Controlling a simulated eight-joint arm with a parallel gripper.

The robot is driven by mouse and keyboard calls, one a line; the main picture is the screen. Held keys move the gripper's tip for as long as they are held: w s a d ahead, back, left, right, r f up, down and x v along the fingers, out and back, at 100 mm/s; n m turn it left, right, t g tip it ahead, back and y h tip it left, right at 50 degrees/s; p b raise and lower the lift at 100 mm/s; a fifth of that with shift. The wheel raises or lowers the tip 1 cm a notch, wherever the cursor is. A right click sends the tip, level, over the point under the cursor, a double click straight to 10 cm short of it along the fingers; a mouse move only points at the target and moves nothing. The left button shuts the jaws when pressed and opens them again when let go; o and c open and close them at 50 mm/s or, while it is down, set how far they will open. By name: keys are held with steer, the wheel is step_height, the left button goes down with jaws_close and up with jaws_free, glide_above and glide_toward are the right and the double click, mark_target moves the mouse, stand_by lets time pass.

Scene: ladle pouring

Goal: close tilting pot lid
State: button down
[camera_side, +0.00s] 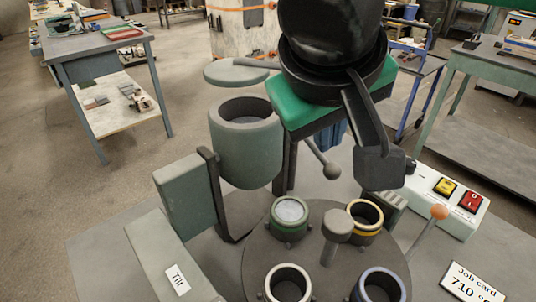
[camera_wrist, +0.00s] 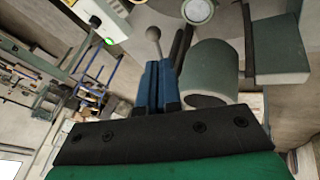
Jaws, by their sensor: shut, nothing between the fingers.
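The grey-green tilting pot (camera_side: 246,150) stands upright with its round mouth open, held beside a dark bracket. A flat round lid (camera_side: 232,74) is above and behind the mouth, clear of it. A rod runs from the lid to the right and passes behind my arm. My gripper (camera_side: 333,136) is to the right of the pot, its blue fingers partly hidden by my green block. In the wrist view the blue fingers (camera_wrist: 160,72) are together and empty, with the pot (camera_wrist: 210,75) beside them. I cannot make out the lid there.
A ball-ended lever (camera_side: 330,169) is close to my fingers; its ball also shows in the wrist view (camera_wrist: 153,33). A round turntable (camera_side: 318,270) with several cups is in front. An orange-knobbed lever (camera_side: 438,213) and a button box (camera_side: 450,196) are at right.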

steer(key=s+a, duration=0.3)
steer(key=a, duration=0.1)
steer(key=shift+t, duration=0.3)
steer(key=x, duration=0.4)
steer(key=d+x, duration=0.1)
steer(key=x, duration=0.2)
steer(key=d+x, duration=0.1)
steer(key=x, duration=0.3)
steer(key=shift+w+r, duration=0.15)
steer(key=shift+w, duration=0.4)
steer(key=shift+w+d, duration=0.3)
steer(key=shift+d, duration=0.25)
